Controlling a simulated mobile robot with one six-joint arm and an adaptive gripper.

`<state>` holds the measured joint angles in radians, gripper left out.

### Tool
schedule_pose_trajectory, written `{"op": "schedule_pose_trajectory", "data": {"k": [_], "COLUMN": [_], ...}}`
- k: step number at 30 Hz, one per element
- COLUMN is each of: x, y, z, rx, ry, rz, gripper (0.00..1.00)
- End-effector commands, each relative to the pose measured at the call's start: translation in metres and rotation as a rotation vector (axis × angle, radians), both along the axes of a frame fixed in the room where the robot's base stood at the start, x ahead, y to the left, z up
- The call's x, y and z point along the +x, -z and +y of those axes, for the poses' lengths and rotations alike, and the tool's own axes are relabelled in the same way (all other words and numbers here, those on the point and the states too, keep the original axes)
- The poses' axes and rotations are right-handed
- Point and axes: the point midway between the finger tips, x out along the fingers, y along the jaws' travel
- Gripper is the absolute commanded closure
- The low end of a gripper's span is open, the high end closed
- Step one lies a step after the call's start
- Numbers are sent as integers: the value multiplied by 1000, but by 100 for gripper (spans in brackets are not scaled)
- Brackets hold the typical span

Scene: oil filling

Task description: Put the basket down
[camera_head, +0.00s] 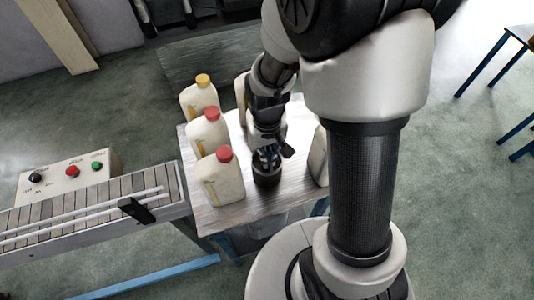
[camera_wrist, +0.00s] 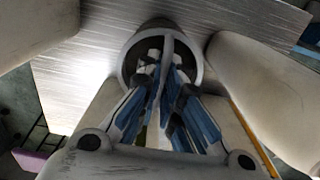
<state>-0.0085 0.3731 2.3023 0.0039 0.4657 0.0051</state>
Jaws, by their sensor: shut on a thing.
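The basket (camera_head: 267,175) is a small, dark, round container among the jugs, over the metal-topped table (camera_head: 292,190). In the wrist view, the basket (camera_wrist: 126,65) shows a grey round rim and a thin bar across its middle. My gripper (camera_head: 266,154) points down at it from above. In the wrist view, the blue-padded fingers of my gripper (camera_wrist: 166,80) are closed on the bar, within the rim. The basket looks upright and at or near the tabletop (camera_wrist: 80,85). Its underside is hidden, so I cannot tell whether it touches.
Three white jugs stand left of the basket: one yellow-capped (camera_head: 200,97) and two red-capped (camera_head: 209,132) (camera_head: 221,178). Another pale jug (camera_head: 318,157) stands close on the right. A conveyor (camera_head: 90,215) with a button box (camera_head: 70,178) lies left. Bare tabletop shows around the basket.

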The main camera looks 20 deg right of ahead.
Motion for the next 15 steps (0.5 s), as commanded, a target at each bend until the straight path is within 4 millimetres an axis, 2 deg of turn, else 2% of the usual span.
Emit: {"op": "schedule_pose_trajectory", "data": {"k": [4,5,6,13,15], "x": [0,0,0,0,0], "y": [4,3,3,3,3], "z": [0,0,0,0,0], "rx": [0,0,0,0,0], "ry": [0,0,0,0,0], "rz": [0,0,0,0,0], "gripper": [100,92,89,74,74]}}
